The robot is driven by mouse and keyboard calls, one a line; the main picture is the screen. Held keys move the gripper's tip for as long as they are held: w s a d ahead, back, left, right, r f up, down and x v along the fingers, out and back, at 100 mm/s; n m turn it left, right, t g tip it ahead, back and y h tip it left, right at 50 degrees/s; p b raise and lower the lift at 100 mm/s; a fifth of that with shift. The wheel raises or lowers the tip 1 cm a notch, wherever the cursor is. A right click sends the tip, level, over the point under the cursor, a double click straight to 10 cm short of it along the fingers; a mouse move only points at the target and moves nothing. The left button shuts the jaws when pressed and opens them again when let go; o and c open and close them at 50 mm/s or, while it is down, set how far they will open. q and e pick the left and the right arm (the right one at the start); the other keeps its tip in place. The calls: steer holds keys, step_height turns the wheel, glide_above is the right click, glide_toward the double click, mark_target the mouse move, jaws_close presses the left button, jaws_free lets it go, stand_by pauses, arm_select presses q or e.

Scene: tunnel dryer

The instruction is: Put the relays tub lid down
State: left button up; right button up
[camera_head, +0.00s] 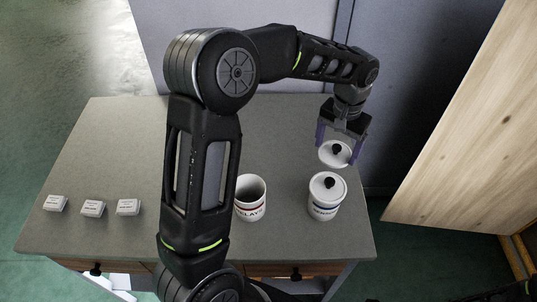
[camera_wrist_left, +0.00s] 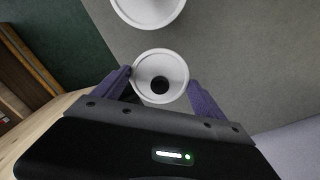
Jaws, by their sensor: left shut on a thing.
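The relays tub (camera_head: 251,209) is a white tub with red lettering, standing open near the front middle of the table, partly beside my left arm. My left gripper (camera_head: 339,146) is at the table's back right, shut on a round white lid (camera_head: 324,156) with a black knob. The lid also shows between the purple fingers in the left wrist view (camera_wrist_left: 160,55). It looks about level; its height over the table is hard to tell. My right gripper is not in view.
Several small white boxes (camera_head: 93,208) sit at the left of the grey table (camera_head: 100,140). A wooden panel (camera_head: 450,130) stands at right.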

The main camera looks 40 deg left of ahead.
arm_select(q)
steer(key=a+m+b, duration=0.2)
steer(key=a+m, duration=0.6)
steer(key=m, duration=0.2)
steer(key=r+m+b, duration=0.1)
steer(key=m+b, duration=0.1)
steer(key=m, duration=1)
glide_above(273, 155)
steer(key=shift+r, duration=0.2)
steer(key=shift+f, duration=3.15)
steer(key=shift+f, duration=0.1)
step_height(273, 155, down, 3)
steer(key=shift+f, duration=0.3)
